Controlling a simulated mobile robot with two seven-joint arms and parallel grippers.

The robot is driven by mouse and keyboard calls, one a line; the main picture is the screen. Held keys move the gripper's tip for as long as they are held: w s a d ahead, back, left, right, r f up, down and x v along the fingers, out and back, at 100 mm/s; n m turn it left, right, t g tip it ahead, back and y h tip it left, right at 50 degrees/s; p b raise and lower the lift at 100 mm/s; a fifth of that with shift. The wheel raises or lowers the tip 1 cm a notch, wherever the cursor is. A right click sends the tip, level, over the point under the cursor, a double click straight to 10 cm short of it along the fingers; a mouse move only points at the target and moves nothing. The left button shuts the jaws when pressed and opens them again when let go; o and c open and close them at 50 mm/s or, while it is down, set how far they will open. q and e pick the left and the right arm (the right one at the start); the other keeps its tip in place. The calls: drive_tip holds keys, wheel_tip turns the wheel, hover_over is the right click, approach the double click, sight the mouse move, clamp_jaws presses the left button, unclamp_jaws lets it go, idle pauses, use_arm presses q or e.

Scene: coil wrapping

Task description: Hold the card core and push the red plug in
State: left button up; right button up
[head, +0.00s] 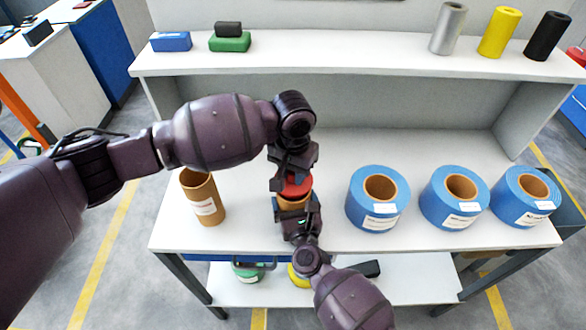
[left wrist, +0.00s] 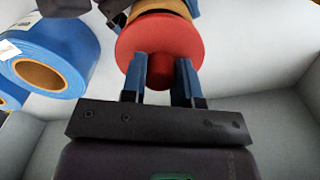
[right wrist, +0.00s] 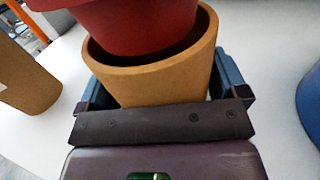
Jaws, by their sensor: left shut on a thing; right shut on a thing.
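The red plug (head: 297,187) is a wide disc with a knob, which shows in the left wrist view (left wrist: 150,40). My left gripper (left wrist: 158,80) is shut on that knob, above the card core. The brown card core (head: 291,203) stands upright below the plug. My right gripper (head: 298,215) is shut around the core's sides. In the right wrist view, the plug's tapered body (right wrist: 130,25) is at the mouth of the core (right wrist: 160,80), with a dark gap inside the rim. The plug's flange is above the rim. How deep its lower end sits is hidden.
Another brown card tube (head: 203,197) stands to the left on the white bench (head: 245,235). Several blue coils, such as this one (head: 360,207), stand to the right. The upper shelf (head: 330,58) holds blocks and three rolls. The bench behind the plug is clear.

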use_arm(q)
drive_tip(key=shift+f, duration=1.35)
drive_tip(key=o, duration=1)
wheel_tip(320, 180, up, 12)
use_arm(e)
drive_tip(key=o, duration=0.6)
